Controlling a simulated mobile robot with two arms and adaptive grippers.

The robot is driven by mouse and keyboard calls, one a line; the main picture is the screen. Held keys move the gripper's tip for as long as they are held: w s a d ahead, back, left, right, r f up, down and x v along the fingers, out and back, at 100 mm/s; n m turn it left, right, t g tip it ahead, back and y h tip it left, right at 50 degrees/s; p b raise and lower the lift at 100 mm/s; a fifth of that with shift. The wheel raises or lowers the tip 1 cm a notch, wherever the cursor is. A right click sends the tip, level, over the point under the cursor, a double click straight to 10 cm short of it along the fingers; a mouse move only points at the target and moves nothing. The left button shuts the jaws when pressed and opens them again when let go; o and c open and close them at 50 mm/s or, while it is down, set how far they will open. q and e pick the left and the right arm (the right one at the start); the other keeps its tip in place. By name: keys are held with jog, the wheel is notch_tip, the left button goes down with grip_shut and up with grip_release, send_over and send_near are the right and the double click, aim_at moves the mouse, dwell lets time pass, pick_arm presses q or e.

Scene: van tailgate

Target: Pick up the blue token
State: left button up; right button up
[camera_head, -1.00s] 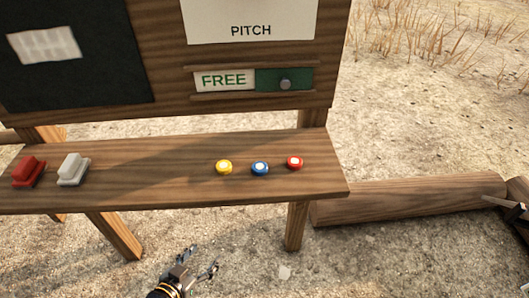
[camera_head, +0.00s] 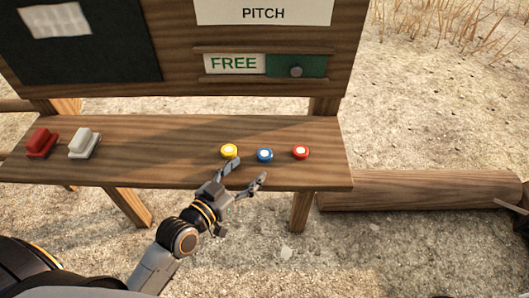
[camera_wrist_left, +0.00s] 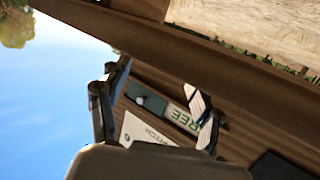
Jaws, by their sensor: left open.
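The blue token (camera_head: 265,155) is a small round disc with a pale centre, lying on the wooden shelf (camera_head: 180,135) between the yellow token (camera_head: 229,151) and the red token (camera_head: 301,152). My left gripper (camera_head: 247,174) is open and empty at the shelf's front edge, just in front of and slightly left of the blue token. The left wrist view shows its two spread fingers (camera_wrist_left: 155,105) with the board behind them and no token in sight. My right gripper is not in view.
A red block-shaped item (camera_head: 41,143) and a white one (camera_head: 84,143) sit on the left of the shelf. The upright board has a FREE slider (camera_head: 265,65). A log (camera_head: 430,190) lies on the ground at right. The shelf's middle is clear.

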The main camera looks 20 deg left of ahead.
aim_at(261, 157)
pick_arm(q)
jog(key=x, duration=0.1)
jog(key=p+x, duration=0.1)
jog(key=x, duration=0.3)
jog(key=shift+d+r+p, duration=0.2)
jog(key=shift+r+p, duration=0.1)
jog(key=shift+r, duration=0.15)
jog(key=shift+w+d+f, duration=0.1)
jog(key=shift+w+f, duration=0.05)
jog(key=shift+w, duration=0.2)
jog(key=shift+c, duration=0.2)
jog(key=c, duration=0.9)
